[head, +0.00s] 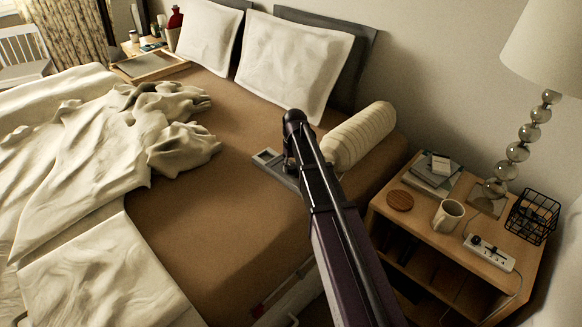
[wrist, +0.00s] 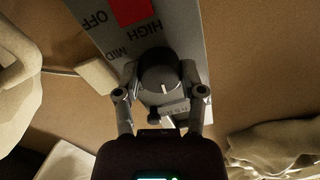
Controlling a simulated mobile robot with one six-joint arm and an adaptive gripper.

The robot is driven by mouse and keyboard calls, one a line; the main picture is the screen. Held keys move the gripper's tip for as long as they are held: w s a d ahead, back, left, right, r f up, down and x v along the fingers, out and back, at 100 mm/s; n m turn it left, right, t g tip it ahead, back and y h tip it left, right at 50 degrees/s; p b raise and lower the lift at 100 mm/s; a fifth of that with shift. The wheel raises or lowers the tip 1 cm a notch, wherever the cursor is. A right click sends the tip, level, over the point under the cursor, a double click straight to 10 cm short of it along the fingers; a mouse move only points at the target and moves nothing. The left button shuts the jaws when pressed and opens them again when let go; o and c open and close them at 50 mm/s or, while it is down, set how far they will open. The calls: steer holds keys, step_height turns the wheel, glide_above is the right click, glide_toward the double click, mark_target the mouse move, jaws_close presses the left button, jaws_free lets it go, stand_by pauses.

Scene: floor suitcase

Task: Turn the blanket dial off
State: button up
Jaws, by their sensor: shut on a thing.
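The blanket control panel (head: 268,158) is a grey slab lying on the brown bed, partly hidden behind my arm in the head view. In the wrist view, the panel (wrist: 112,38) shows the words OFF, HIGH and MID and a red patch. The round dark dial (wrist: 157,72) has a short white pointer line that faces the bottom of the wrist view, away from the OFF lettering. My gripper (wrist: 161,84) has one finger on each side of the dial and is shut on it. In the head view, my gripper (head: 292,150) is at the panel, its fingertips hidden.
A cream bolster (head: 358,136) lies right beside my arm. White pillows (head: 292,62) are at the bed's head, a crumpled blanket (head: 110,140) to the left. The nightstand (head: 425,222) at right holds a lamp (head: 518,150), mug (head: 448,214), wire basket (head: 532,215) and power strip (head: 489,253).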

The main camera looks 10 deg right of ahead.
steer(key=shift+s+n, duration=0.2)
steer(key=shift+n, duration=0.4)
steer(key=o, duration=1.2)
steer(key=shift+w, duration=0.1)
steer(key=shift+c, duration=0.2)
steer(key=shift+w, duration=0.1)
